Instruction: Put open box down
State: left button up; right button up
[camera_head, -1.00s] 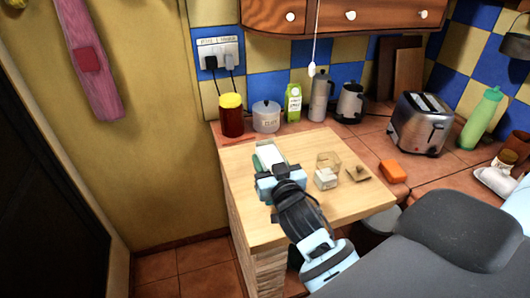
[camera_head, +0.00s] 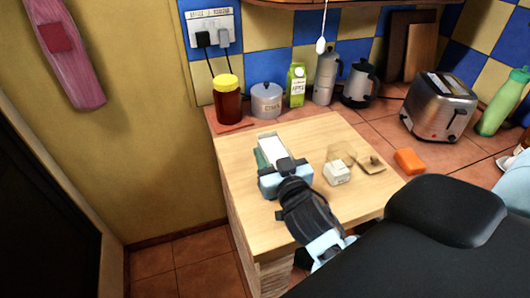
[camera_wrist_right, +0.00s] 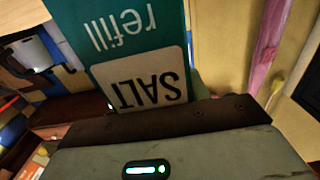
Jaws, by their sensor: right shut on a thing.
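A teal and white salt refill box (camera_head: 271,150) is over the left part of the light wooden worktop (camera_head: 310,135). My right gripper (camera_head: 284,168) is shut on it. The right wrist view shows the box (camera_wrist_right: 140,55) close up, its "SALT refill" lettering upside down, with the gripper (camera_wrist_right: 160,118) across the picture's lower part. I cannot tell whether the box touches the worktop. Its opening is not clear to see. My left gripper is not in view.
A small white block (camera_head: 338,174), a clear glass container and a small brown piece (camera_head: 372,165) lie right of the gripper. An orange sponge (camera_head: 409,161) and toaster (camera_head: 440,106) are farther right. A yellow-lidded jar (camera_head: 228,99) and a canister (camera_head: 266,101) stand behind. The worktop's front is bare.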

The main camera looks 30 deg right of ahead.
jog(key=shift+s+a+r, duration=0.1)
jog(key=shift+s, duration=0.05)
jog(key=shift+f, duration=0.25)
jog(key=o, duration=1)
jog(key=shift+o, duration=1.2)
